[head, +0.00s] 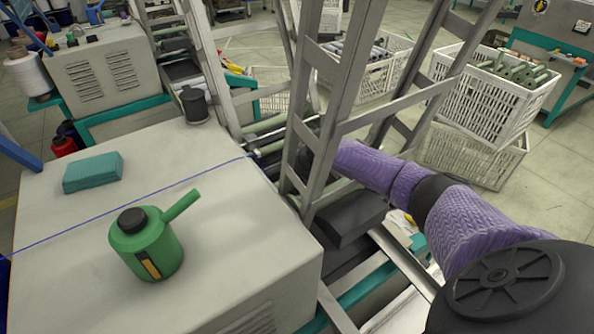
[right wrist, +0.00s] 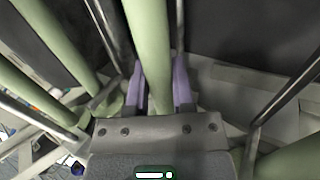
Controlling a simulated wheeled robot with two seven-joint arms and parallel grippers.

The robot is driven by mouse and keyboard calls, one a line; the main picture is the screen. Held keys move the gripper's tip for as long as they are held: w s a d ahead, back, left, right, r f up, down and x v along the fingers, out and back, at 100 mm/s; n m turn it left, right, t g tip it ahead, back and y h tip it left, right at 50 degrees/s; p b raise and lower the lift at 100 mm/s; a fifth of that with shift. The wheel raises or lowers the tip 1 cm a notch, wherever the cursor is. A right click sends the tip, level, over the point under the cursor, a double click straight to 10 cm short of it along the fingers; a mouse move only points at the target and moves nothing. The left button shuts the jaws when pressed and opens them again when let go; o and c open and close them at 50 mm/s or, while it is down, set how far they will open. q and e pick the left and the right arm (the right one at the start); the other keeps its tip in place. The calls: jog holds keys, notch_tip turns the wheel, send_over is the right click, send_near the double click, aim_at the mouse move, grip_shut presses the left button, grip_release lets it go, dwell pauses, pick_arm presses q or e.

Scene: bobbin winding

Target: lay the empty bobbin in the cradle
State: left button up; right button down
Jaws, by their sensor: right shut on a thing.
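In the right wrist view a pale green bobbin tube (right wrist: 150,45) runs between the two purple fingers of my right gripper (right wrist: 159,88), which is shut on it. In the head view my right arm, in a purple sleeve, reaches left into the metal frame; a post hides most of that gripper. Pale green tubes (head: 264,125) lie inside the frame at the arm's end; I cannot tell there which one is held. The cradle cannot be made out clearly in either view. My left gripper is not in view.
Metal posts (head: 337,95) stand close around my right arm. More green tubes (right wrist: 52,62) and thin metal rods (right wrist: 105,30) flank the gripper. A blue thread (head: 130,198) crosses the machine top, which holds a green oil can (head: 146,245) and a teal block (head: 92,173). White crates (head: 490,100) stand behind.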

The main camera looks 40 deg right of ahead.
jog(key=shift+f, duration=0.2)
jog(key=shift+f, duration=0.15)
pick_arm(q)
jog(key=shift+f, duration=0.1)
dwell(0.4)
pick_arm(e)
jog(key=shift+c, duration=2)
grip_release()
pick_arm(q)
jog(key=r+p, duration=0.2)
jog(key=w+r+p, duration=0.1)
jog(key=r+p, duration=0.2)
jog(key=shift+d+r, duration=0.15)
pick_arm(e)
jog(key=v, duration=1)
